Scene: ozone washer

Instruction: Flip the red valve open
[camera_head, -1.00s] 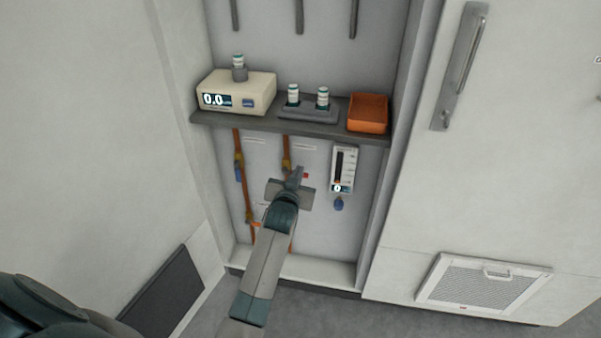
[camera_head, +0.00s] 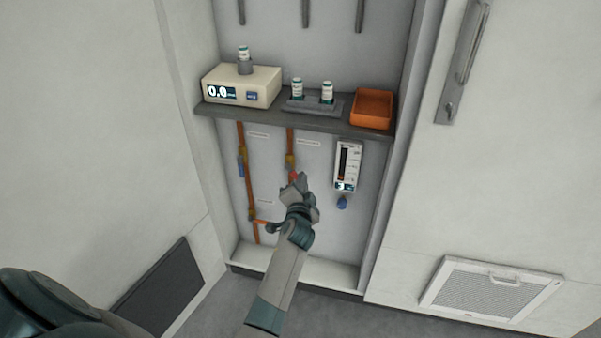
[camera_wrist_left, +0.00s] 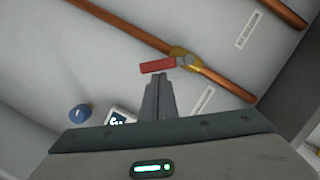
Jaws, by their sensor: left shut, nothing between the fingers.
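The red valve handle (camera_head: 293,175) sits below a brass fitting (camera_head: 290,160) on the right copper pipe. In the left wrist view the red handle (camera_wrist_left: 158,66) reaches left from the brass body (camera_wrist_left: 182,57), at a slant to the pipe. My left gripper (camera_head: 298,180) is shut and empty, right at the handle; it covers part of the handle and pipe in the head view. In the wrist view the fingertips (camera_wrist_left: 158,76) lie just at the handle's edge; I cannot tell whether they touch it. My right gripper is not in view.
A flow meter (camera_head: 347,165) with a blue knob (camera_head: 342,202) is right of the gripper. A left pipe carries a blue handle (camera_head: 241,167). A shelf (camera_head: 345,130) above holds a white device (camera_head: 262,84), vials (camera_head: 327,92) and an orange tray (camera_head: 373,108). Side walls bound the recess.

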